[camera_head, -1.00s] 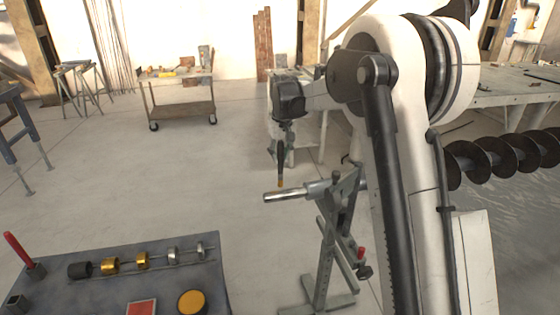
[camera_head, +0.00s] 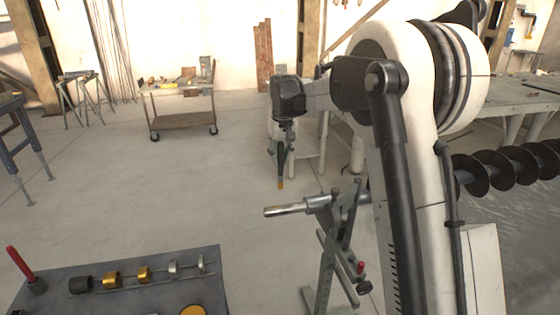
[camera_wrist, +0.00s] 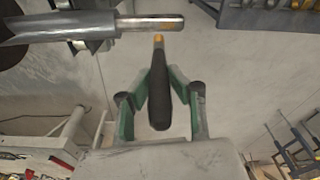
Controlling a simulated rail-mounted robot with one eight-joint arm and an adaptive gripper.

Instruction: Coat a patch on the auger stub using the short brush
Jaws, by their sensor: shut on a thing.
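The auger stub (camera_head: 290,209) is a bright metal shaft end pointing left from a grey stand. In the wrist view the stub (camera_wrist: 150,28) runs in from the upper left, with a brownish streak near its end. My gripper (camera_head: 283,148) is shut on the short brush (camera_head: 281,168), which hangs tip down above the stub. In the wrist view the brush (camera_wrist: 159,95) shows a dark handle and an orange tip between my green fingers. A gap shows between tip and stub in the head view. Whether the streak is coating, I cannot tell.
A grey table (camera_head: 150,295) at the lower left holds several rings on a rod, a red-handled tool (camera_head: 20,263) and a yellow round thing (camera_head: 193,311). The dark auger flights (camera_head: 510,168) lie at right. A cart (camera_head: 181,120) stands behind; the floor between is clear.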

